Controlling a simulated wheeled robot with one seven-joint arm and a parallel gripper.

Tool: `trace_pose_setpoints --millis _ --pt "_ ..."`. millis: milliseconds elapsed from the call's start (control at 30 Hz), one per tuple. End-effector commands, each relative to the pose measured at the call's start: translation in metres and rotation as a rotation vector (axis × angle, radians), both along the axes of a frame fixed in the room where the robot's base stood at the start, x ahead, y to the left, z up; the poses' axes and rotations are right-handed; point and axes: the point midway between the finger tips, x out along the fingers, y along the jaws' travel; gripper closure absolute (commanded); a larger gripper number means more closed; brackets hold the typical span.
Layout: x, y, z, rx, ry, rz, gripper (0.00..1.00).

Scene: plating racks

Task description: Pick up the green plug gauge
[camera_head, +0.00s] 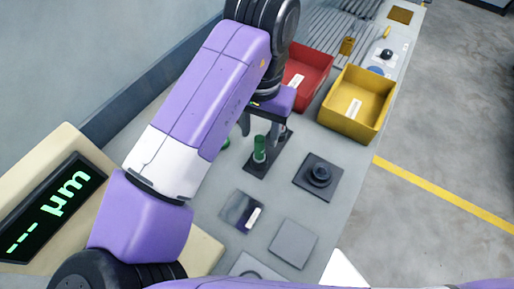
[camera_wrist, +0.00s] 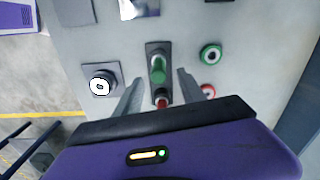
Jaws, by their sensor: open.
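The green plug gauge (camera_head: 259,150) stands upright on a narrow dark holder (camera_head: 254,170) on the grey bench. In the wrist view the green plug gauge (camera_wrist: 158,68) sits on the same holder (camera_wrist: 153,47), with a red piece (camera_wrist: 162,97) beside it on the gripper side. My gripper (camera_head: 260,133) is open and empty, just above and behind the green gauge in the head view. In the wrist view its two fingers (camera_wrist: 158,80) reach down on either side of the holder. I cannot tell whether either finger touches anything.
A green ring (camera_wrist: 210,54) and a red ring (camera_wrist: 207,90) lie right of the holder in the wrist view. A dark plate with a round black piece (camera_head: 319,175) stands nearby. Red (camera_head: 306,76) and yellow (camera_head: 347,121) bins stand behind. A display (camera_head: 48,210) is at left.

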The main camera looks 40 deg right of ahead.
Motion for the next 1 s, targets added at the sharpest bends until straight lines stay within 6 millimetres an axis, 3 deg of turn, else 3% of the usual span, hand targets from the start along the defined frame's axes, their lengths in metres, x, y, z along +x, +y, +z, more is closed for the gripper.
trace_pose_setpoints --millis 500,800,833,1000 --pt "-0.004 0.004 -0.061 0.001 0.003 0.002 0.53" --pt "-0.003 0.004 -0.067 0.000 0.000 0.001 0.53" --pt "-0.003 0.004 -0.067 0.000 0.000 0.001 0.55" --pt "-0.003 0.004 -0.067 0.000 0.000 0.001 0.88"
